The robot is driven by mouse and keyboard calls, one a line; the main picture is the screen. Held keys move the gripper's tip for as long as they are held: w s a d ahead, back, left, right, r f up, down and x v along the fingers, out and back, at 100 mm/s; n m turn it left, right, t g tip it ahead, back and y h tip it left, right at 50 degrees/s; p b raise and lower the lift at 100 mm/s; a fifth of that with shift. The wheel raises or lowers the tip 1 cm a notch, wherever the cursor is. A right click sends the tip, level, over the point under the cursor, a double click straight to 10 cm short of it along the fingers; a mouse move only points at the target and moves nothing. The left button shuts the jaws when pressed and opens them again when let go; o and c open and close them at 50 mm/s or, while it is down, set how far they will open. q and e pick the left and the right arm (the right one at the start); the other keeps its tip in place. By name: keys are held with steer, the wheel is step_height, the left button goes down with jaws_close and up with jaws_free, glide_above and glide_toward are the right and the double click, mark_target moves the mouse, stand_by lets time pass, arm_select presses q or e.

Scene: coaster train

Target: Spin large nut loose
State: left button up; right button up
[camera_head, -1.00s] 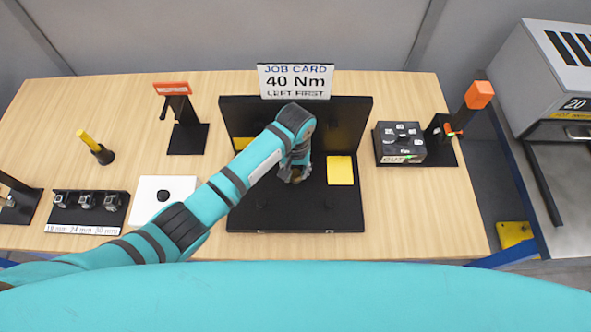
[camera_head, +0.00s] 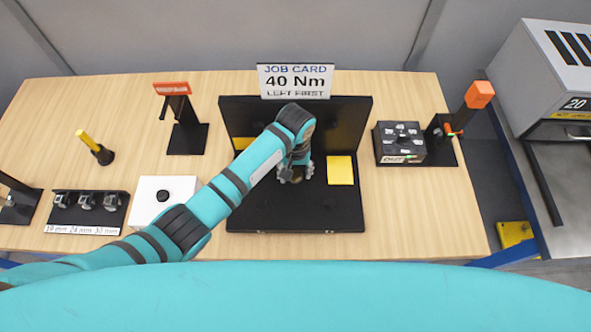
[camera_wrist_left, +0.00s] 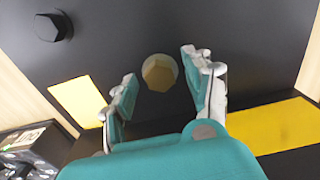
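A brass-coloured hexagonal nut (camera_wrist_left: 158,73) sits on a pale round base against a black panel in the left wrist view. In the head view only a bit of brownish metal shows there, and my wrist mostly hides it. My left gripper (camera_wrist_left: 159,70) is open, its fingers on either side of the nut with a visible gap to each. It also shows in the head view (camera_head: 296,174), above the black fixture (camera_head: 250,218) on the bench. A black hexagonal piece (camera_wrist_left: 50,27) stands on the panel at the upper left of the wrist view. My right gripper is not in view.
A yellow block (camera_head: 341,170) lies right of my gripper. The job card (camera_head: 295,81) reads 40 Nm, left first. A black dial box (camera_head: 400,143) is at right; a white box (camera_head: 150,208) and socket rack (camera_head: 85,212) are at left.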

mark_target(295, 174)
arm_select(q)
steer(key=shift+r, duration=0.2)
step_height(295, 174, up, 12)
steer(key=shift+f, duration=0.2)
steer(key=shift+f, duration=0.1)
stand_by(0.6)
